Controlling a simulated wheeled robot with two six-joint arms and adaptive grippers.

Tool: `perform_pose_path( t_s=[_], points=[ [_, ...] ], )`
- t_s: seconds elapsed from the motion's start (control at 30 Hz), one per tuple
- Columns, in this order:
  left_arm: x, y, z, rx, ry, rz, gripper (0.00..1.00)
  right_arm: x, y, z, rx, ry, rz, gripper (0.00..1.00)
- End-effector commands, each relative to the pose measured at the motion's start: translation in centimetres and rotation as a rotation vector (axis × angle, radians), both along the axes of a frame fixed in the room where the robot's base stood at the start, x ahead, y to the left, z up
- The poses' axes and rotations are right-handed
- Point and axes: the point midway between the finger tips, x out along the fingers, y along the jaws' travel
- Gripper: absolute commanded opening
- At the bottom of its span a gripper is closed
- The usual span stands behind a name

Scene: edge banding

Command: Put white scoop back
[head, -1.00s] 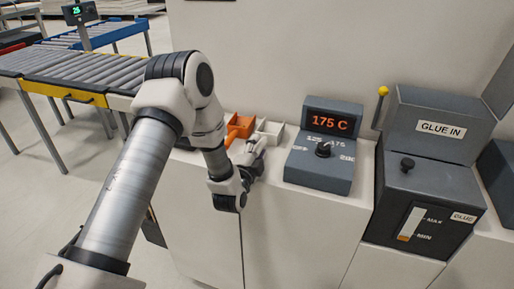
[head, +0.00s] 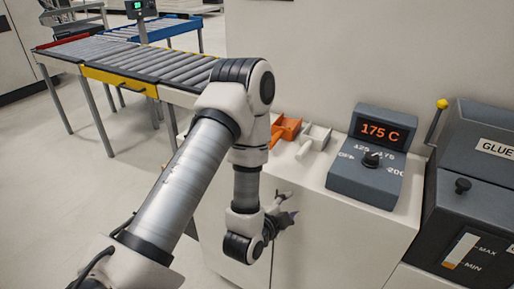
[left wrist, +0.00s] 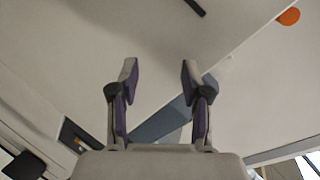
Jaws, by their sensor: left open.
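The white scoop (head: 316,136) lies on the white counter top, with its handle pointing toward the front left. An orange scoop (head: 288,127) lies beside it on the left. My left gripper (head: 292,207) is open and empty, in front of and below the counter's edge, clear of both scoops. In the left wrist view its two fingers (left wrist: 160,72) stand apart with nothing between them. The white scoop cannot be made out in the left wrist view. My right gripper is not in view.
A grey control box (head: 366,180) reading 175 C stands right of the scoops. A dark glue unit (head: 480,200) with a yellow-knobbed lever stands further right. A roller conveyor (head: 150,70) runs behind on the left. Floor at the left is open.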

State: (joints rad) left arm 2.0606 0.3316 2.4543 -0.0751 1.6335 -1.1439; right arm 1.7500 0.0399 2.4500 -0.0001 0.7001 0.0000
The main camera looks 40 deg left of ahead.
Motion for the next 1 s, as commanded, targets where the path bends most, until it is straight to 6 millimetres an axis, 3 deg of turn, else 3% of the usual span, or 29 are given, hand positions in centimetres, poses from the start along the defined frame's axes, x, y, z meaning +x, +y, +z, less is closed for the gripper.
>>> perform_pose_path(
  t_s=[0.03, 0.1, 0.2, 0.3, 0.4, 0.97, 1.0],
  points=[
    [-1.8, -1.6, -4.1, -0.122, 0.143, 0.003, 0.47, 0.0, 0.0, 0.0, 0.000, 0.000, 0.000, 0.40],
    [-5.9, -3.8, -10.2, -0.333, 0.393, 0.081, 0.47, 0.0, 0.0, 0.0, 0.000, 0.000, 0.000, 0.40],
    [-13.8, -6.2, -16.7, -0.558, 0.735, 0.303, 0.47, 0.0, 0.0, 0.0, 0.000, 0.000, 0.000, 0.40],
    [-20.4, -7.3, -19.7, -0.658, 0.960, 0.545, 0.47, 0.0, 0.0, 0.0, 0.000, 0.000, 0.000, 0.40],
    [-23.8, -7.7, -20.6, -0.687, 1.058, 0.687, 0.47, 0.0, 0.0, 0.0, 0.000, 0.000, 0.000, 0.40],
    [-24.2, -7.7, -20.6, -0.695, 1.068, 0.714, 0.47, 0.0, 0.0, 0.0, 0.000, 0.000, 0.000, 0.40],
    [-24.2, -7.7, -20.6, -0.695, 1.068, 0.714, 0.42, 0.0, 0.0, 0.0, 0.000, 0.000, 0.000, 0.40]
  ],
)
